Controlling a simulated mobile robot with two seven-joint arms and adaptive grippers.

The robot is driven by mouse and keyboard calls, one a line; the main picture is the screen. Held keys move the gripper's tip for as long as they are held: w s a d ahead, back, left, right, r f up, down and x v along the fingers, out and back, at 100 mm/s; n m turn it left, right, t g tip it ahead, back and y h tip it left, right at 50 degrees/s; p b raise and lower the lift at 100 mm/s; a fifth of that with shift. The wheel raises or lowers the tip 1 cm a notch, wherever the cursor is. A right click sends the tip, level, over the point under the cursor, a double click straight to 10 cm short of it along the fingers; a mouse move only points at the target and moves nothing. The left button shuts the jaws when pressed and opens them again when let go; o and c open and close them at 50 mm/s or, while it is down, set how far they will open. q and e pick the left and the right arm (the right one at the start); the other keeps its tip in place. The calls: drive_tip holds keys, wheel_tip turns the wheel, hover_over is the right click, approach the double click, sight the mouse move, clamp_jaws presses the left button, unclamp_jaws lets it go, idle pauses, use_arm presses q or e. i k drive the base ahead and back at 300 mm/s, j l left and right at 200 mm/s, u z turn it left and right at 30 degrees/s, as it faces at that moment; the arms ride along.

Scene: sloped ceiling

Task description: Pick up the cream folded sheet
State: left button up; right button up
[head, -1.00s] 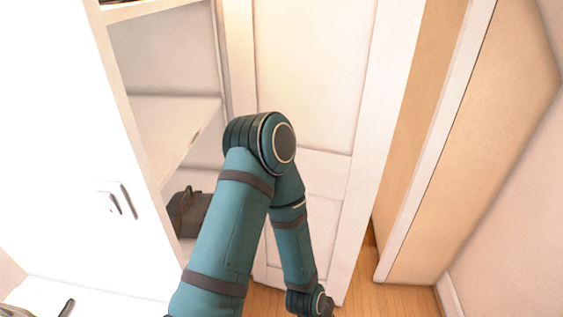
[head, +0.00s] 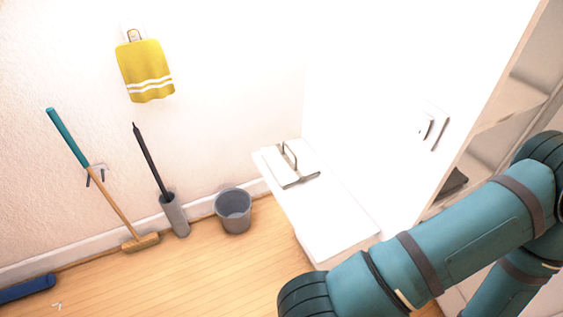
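I see nothing in the head view that I can clearly tell as the cream folded sheet. A flat white item with a grey metal handle (head: 291,170) lies on the low white surface; I cannot tell what it is. The white cabinet (head: 370,90) has shelves (head: 508,100) at the right, partly hidden behind my teal arm. Neither of my grippers shows; only arm links cross the lower right.
A low white surface (head: 335,225) juts out beside the cabinet. A grey bucket (head: 233,211), a brush in a grey holder (head: 174,214) and a broom (head: 118,208) stand along the wall. A yellow towel (head: 146,72) hangs above.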

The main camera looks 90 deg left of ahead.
sight(287, 163)
drive_tip(key=u, duration=2.8)
drive_tip(key=i+j+z, duration=0.15)
drive_tip(key=j+z, duration=0.3)
drive_tip(key=j, duration=0.15)
drive_tip(key=i+j+z, duration=0.1)
drive_tip(key=j+z, duration=0.35)
drive_tip(key=j, duration=0.15)
drive_tip(key=j+z, duration=0.45)
drive_tip(key=j, duration=0.15)
